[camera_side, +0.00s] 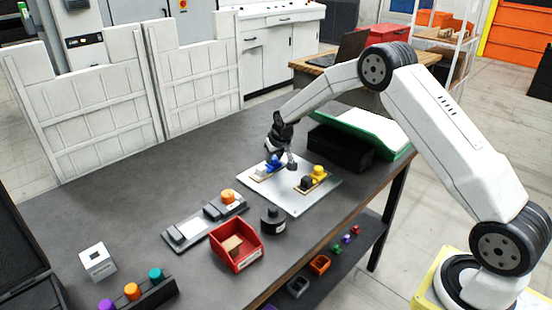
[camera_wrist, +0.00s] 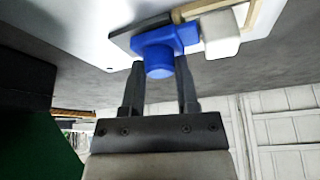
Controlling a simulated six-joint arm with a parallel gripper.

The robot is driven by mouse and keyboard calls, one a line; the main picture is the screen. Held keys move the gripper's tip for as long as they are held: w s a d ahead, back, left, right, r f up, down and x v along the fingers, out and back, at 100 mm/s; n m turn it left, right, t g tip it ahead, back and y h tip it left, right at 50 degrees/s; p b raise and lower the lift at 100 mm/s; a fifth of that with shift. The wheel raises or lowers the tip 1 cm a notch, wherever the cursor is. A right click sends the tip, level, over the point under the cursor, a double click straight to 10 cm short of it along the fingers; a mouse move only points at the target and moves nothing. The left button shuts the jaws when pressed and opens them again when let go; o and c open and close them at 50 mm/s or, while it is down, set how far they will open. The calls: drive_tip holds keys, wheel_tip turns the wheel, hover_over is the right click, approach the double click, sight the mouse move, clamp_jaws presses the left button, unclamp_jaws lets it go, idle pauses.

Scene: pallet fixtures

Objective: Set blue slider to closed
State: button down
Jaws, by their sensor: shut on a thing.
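The blue slider (camera_side: 274,161) is on the white plate (camera_side: 297,205), on the plate's far left part. It also shows in the wrist view (camera_wrist: 160,62), with a round blue knob on a blue block. A white block (camera_wrist: 220,34) is beside it on the same wooden-edged base. My gripper (camera_side: 281,160) is over the blue slider. In the wrist view its two fingers stand on either side of the knob, shut on it. A yellow slider (camera_side: 318,172) with a black block (camera_side: 307,183) is on the plate's right part. The slider's exact travel position is hard to tell.
A red bin (camera_side: 237,249) holding a tan block stands in front of the plate. A black round piece (camera_side: 272,221) and a grey fixture with an orange knob (camera_side: 228,196) are near it. A black box (camera_side: 340,150) and a green-edged case (camera_side: 372,130) stand behind right.

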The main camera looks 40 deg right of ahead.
drive_tip(key=shift+c, duration=1.7)
unclamp_jaws()
drive_tip(key=shift+a, duration=0.3)
drive_tip(key=shift+d+r, duration=0.1)
drive_tip(key=shift+v, duration=0.8)
drive_tip(key=v, duration=0.6)
drive_tip(key=shift+s, duration=0.15)
drive_tip(key=s+a+n, duration=0.1)
drive_tip(key=s+a, duration=0.2)
drive_tip(key=s, duration=0.6)
drive_tip(key=s+a+n+g, duration=0.1)
drive_tip(key=s+a, duration=0.3)
drive_tip(key=s, duration=0.6)
drive_tip(key=s+a+n+y, duration=0.1)
drive_tip(key=s+a, duration=0.3)
drive_tip(key=s, duration=0.5)
drive_tip(key=shift+s+g, duration=0.4)
